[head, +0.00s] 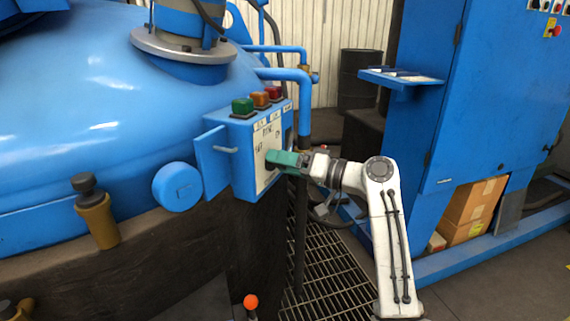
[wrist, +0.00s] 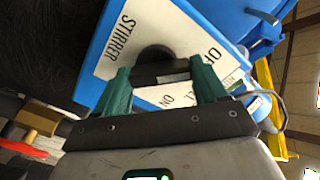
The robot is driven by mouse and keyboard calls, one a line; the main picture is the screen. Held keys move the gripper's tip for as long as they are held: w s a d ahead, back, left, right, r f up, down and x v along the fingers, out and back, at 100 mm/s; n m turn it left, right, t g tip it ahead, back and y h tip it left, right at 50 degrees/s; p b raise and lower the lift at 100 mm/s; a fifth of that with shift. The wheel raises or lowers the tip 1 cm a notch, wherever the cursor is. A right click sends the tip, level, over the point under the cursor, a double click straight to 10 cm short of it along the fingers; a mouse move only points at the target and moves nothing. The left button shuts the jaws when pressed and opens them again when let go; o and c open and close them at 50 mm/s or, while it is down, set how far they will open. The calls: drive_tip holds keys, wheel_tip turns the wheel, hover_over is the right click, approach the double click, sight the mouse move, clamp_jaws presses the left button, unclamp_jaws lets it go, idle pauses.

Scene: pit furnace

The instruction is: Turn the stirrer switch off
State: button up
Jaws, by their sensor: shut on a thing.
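The stirrer switch is a black knob (wrist: 155,58) on a white plate (wrist: 125,45) in the wrist view. The plate reads "STIRRER" on one side, with a partly hidden "OF…" at upper right and "ON" at lower right. My gripper (wrist: 162,74) has its green fingers on both sides of the knob's dark bar and is shut on it. In the head view my gripper (head: 275,160) reaches from the right to the front of the blue control box (head: 241,165) and hides the knob there. I cannot tell the knob's exact setting.
Green, orange and red lamps (head: 258,98) sit on top of the box. Its small blue door (head: 212,162) stands open at the left. Blue pipes (head: 304,110) run just behind the box.

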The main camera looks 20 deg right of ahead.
drive_tip(key=shift+f, duration=0.2)
drive_tip(key=o, duration=1)
drive_tip(key=shift+r, duration=0.1)
drive_tip(key=shift+o, duration=0.2)
drive_tip(key=shift+d, duration=0.1)
drive_tip(key=p+v, duration=0.1)
drive_tip(key=v, duration=0.9)
drive_tip(key=shift+s+d+p, duration=0.2)
drive_tip(key=shift+s+p, duration=0.05)
drive_tip(key=shift+p, duration=0.1)
